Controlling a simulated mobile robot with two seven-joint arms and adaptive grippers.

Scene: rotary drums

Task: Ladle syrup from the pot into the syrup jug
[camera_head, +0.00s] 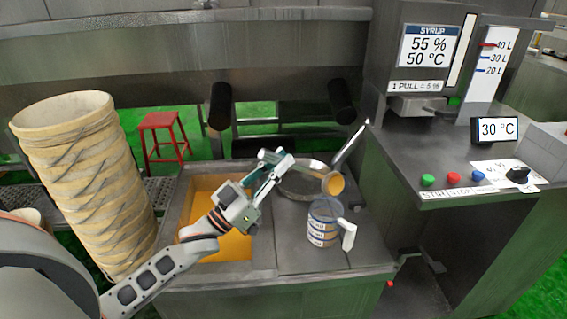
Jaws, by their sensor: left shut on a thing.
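My left gripper (284,162) is shut on what looks like the pale handle of the ladle (334,184). The ladle's round bowl shows orange and hangs just above and behind the syrup jug's rim. The syrup jug (322,224) is clear with blue and white markings and a white handle on its right. It stands upright on the metal counter. I cannot tell how full the jug is. My right gripper is not in view.
A square basin of orange liquid (222,247) lies left of the jug. A tall stack of tan ribbed cylinders (82,180) stands at left. A pale rod (351,144) rises behind the ladle. The syrup machine (428,70) and button panel stand at right. The counter before the jug is clear.

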